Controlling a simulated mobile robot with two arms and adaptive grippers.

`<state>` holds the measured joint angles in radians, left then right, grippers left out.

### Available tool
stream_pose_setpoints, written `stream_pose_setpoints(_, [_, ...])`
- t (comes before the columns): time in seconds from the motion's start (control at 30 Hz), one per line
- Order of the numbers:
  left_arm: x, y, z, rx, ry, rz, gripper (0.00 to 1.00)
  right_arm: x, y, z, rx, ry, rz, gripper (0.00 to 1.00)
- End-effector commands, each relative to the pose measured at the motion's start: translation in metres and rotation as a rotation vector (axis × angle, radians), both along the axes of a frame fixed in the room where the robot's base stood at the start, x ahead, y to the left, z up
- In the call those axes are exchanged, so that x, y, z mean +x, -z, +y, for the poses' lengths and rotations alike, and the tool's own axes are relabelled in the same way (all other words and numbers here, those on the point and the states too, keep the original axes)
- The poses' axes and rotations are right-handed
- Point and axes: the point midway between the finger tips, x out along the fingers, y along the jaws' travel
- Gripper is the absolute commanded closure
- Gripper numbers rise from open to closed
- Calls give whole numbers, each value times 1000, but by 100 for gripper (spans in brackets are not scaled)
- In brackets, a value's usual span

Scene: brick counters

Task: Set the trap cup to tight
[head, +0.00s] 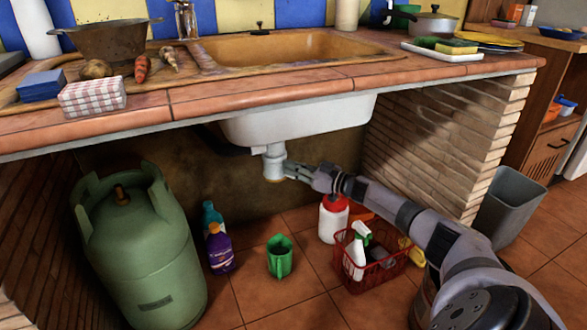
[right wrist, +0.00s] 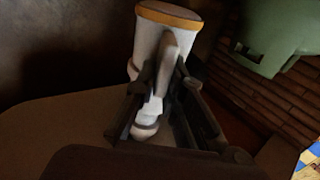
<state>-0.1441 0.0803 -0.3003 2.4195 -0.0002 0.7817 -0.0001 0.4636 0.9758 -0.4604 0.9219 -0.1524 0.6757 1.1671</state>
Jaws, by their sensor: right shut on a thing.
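The trap cup (head: 274,166) is a white cylinder with an orange-brown ring at its lower end. It hangs under the white sink basin (head: 300,122), above the floor. My right gripper (head: 288,170) reaches in from the right and is shut on the trap cup at its side. In the right wrist view, which looks upside down, the trap cup (right wrist: 161,42) shows its orange ring at the top. The dark fingers of my right gripper (right wrist: 160,90) are around its narrower part; their exact contact is in shadow. No mark of tightness is readable. My left gripper is out of view.
A green gas cylinder (head: 138,250) stands left under the counter. On the floor are a purple bottle (head: 219,250), a green jug (head: 280,258), a white red-capped container (head: 333,222) and a red basket (head: 372,268). The brick wall (head: 440,140) bounds the right side.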

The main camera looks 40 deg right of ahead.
Motion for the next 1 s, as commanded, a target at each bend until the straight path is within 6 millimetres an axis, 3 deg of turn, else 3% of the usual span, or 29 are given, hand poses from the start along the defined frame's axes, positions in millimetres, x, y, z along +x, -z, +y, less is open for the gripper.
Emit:
stream_pose_setpoints(0.07, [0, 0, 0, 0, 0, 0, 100, 1, -1, -2, -1, 6, 0, 100])
stream_pose_setpoints(0.1, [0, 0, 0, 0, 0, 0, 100, 1, -1, -2, -1, 6, 0, 90])
stream_pose_setpoints(0.4, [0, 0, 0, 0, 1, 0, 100, 0, -1, -1, -1, 4, 0, 70])
stream_pose_setpoints(0.77, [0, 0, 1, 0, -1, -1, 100, -2, 0, -1, 0, 3, 0, 70])
stream_pose_setpoints(1.0, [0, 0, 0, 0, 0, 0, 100, -29, 2, -10, -3, 2, 4, 70])
